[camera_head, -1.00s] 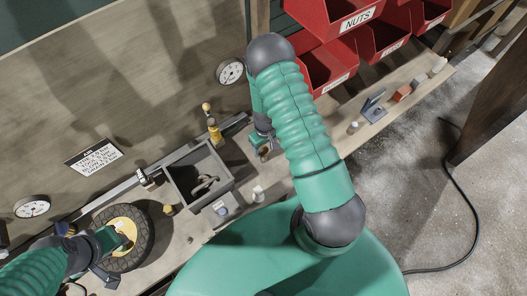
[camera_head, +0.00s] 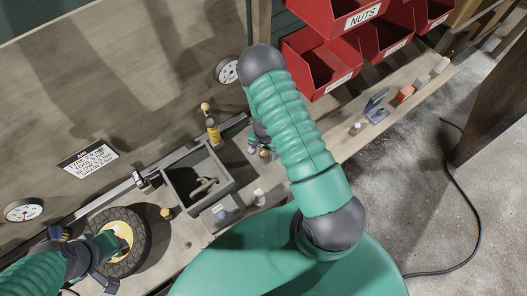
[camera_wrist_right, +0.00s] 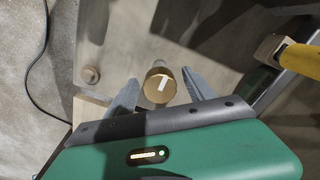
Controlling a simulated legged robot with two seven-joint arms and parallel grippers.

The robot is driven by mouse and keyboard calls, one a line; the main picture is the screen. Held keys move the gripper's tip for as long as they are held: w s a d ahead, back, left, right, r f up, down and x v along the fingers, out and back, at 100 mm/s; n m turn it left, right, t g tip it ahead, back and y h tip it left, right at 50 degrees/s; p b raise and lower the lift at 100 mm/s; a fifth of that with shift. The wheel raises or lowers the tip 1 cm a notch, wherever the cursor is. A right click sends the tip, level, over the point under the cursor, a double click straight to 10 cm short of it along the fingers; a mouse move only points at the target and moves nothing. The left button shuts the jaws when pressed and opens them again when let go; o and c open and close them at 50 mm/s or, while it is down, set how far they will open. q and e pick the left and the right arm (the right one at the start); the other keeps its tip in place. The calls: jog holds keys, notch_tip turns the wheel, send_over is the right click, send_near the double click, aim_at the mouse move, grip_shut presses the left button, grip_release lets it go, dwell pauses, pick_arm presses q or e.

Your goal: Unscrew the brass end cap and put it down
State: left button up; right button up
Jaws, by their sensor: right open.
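A round brass cap (camera_wrist_right: 160,86) with a white mark on its face shows in the right wrist view. My right gripper (camera_wrist_right: 161,92) is open, with one grey finger on each side of the cap. Gaps show between the fingers and the cap. In the head view my right gripper (camera_head: 260,148) is partly hidden behind my own arm, near a small brass piece (camera_head: 265,155) at the bench. My left gripper (camera_head: 104,270) is at a black tyre (camera_head: 142,234) with a yellow hub; its finger opening is unclear.
A grey open box (camera_head: 170,186) with a metal part in it stands left of my right gripper. A yellow-bodied fitting (camera_head: 213,131) stands behind it. Red bins (camera_head: 322,64) hang at the back right. Small items stand along the bench's right part.

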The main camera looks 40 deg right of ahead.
jog(key=shift+m, duration=0.5)
jog(key=shift+s+d, duration=0.1)
jog(key=m, duration=0.4)
jog(key=shift+r+p, duration=0.15)
jog(key=shift+p, duration=0.25)
jog(key=m, duration=0.5)
jog(key=shift+p, duration=0.4)
jog(key=shift+m, duration=0.6)
grip_shut()
